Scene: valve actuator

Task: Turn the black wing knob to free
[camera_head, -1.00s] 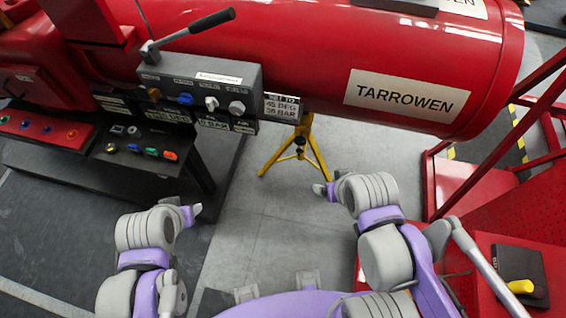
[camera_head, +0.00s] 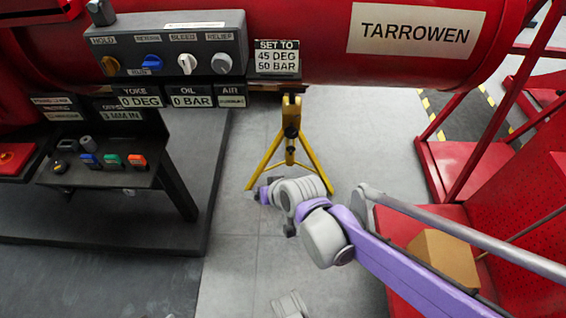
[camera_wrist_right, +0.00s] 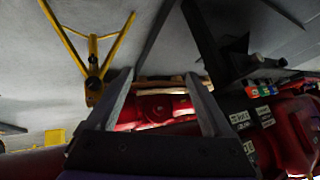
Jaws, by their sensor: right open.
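A dark knob (camera_head: 67,146) stands at the back left of the small black lower panel (camera_head: 120,178) in the head view, left of a grey knob (camera_head: 85,142). It is small, and I cannot tell whether it is the black wing knob; no "free" mark is readable. My right arm reaches in from the right, its wrist in front of the yellow stand, well right of the panel. In the right wrist view my right gripper (camera_wrist_right: 160,88) has its two fingers wide apart, with nothing held between them. My left gripper is out of view.
A grey valve box (camera_head: 165,50) with orange, blue, white and grey knobs is mounted on the red cylinder (camera_head: 320,60). Blue, green and orange controls sit on the lower panel. A yellow stand (camera_head: 291,135) and a cardboard box (camera_head: 443,258) are to the right. Floor shows between panel and stand.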

